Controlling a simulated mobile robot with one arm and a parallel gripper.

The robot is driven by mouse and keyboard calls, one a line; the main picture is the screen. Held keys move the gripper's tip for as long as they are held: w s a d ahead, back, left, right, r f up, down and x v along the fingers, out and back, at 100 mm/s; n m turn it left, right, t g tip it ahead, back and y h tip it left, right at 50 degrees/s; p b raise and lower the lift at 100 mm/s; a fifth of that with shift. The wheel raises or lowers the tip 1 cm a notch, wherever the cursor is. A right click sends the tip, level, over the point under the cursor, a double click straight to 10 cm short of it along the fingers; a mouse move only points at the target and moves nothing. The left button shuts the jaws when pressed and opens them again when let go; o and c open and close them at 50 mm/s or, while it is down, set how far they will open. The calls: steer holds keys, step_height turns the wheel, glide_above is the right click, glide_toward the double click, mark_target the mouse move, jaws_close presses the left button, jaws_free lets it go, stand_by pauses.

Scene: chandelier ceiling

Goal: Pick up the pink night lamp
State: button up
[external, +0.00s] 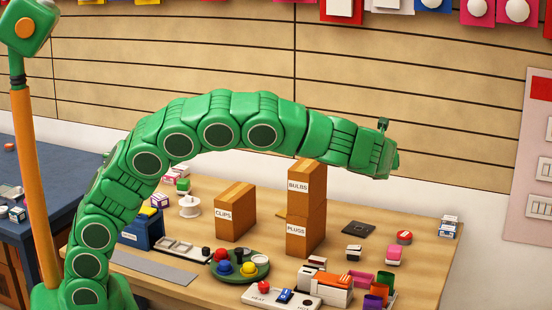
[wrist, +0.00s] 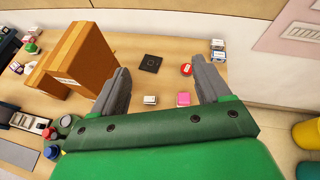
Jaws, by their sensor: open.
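A small pink block with a pale part, which looks like the pink night lamp (external: 395,256), sits on the wooden table right of the middle. In the wrist view the pink night lamp (wrist: 183,99) shows between the finger bases, close to the gripper's front edge. My gripper (external: 391,150) is high above the table, well above the lamp and apart from it. In the wrist view my gripper (wrist: 160,68) has its two grey fingers spread wide, with nothing between them.
A white block (external: 354,252) stands just left of the lamp and a red round item (external: 404,237) behind it. Tall cardboard boxes (external: 306,215) stand to the left. Purple and orange items (external: 376,295) lie in front. A dark flat square (external: 358,229) lies behind, with bare table around it.

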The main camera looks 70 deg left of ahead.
steer(key=w+d+f+m+t, duration=0.1)
steer(key=w+d+m, duration=0.1)
steer(key=w+d, duration=0.1)
glide_toward(395, 247)
steer(key=x, duration=0.3)
steer(key=shift+a+r, duration=0.1)
steer(key=shift+a, duration=0.4)
steer(key=shift+x, duration=1.1)
steer(key=shift+w+d+x, duration=0.1)
steer(key=shift+x, duration=0.75)
steer(key=shift+w+d+x, duration=0.1)
steer(key=shift+d+x, duration=0.05)
steer(key=shift+x, duration=0.65)
steer(key=shift+c, duration=0.2)
steer(key=c, duration=1)
